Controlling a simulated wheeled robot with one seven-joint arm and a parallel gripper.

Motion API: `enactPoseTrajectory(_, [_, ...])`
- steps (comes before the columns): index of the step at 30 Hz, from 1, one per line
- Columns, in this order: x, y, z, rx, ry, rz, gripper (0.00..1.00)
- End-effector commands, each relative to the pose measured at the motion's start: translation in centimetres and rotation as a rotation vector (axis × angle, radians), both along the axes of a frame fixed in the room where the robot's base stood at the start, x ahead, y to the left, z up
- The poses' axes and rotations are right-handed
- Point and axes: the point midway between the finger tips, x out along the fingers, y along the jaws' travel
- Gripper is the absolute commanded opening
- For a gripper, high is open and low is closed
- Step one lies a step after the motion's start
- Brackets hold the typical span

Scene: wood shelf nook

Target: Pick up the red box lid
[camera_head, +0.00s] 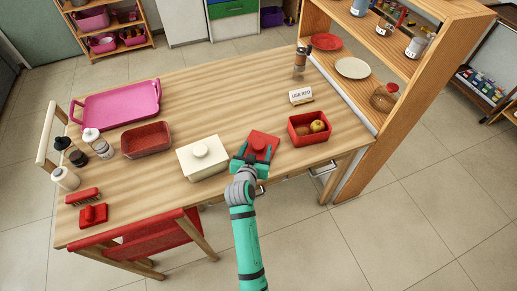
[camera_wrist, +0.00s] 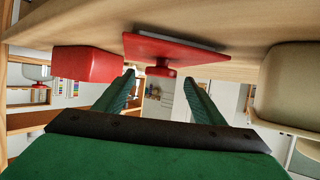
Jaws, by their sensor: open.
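The red box lid (camera_head: 262,142) lies on the wooden table, between the cream box and the open red box. In the wrist view, which looks upside down, the lid (camera_wrist: 172,48) is a flat red plate with a knob (camera_wrist: 161,71). My gripper (camera_head: 254,157) is at the lid's near side, low over the table. In the wrist view my gripper (camera_wrist: 159,82) is open, with one finger on either side of the knob's line. I cannot tell whether the fingers reach past the knob; no contact shows. The open red box (camera_head: 294,137) holds round fruit.
A cream lidded box (camera_head: 203,170) stands close on the left. A small sign (camera_head: 301,95) and a grinder (camera_head: 300,62) stand behind. The wooden shelf (camera_head: 385,140) borders the right side. A pink tray (camera_head: 120,108), bottles and a red basket (camera_head: 146,140) fill the left.

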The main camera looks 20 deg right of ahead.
Motion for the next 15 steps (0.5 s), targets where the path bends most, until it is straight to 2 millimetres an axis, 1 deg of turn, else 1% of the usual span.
enactPoseTrajectory(1, [0.7, -0.4, -0.3, 0.000, -0.001, 0.000, 0.63])
enactPoseTrajectory(6, [2.5, -1.3, -1.2, 0.000, -0.001, 0.001, 0.63])
enactPoseTrajectory(10, [3.0, -1.6, -1.5, 0.000, 0.000, 0.001, 0.63])
enactPoseTrajectory(15, [3.0, -1.9, -1.6, 0.000, 0.000, -0.001, 0.63])
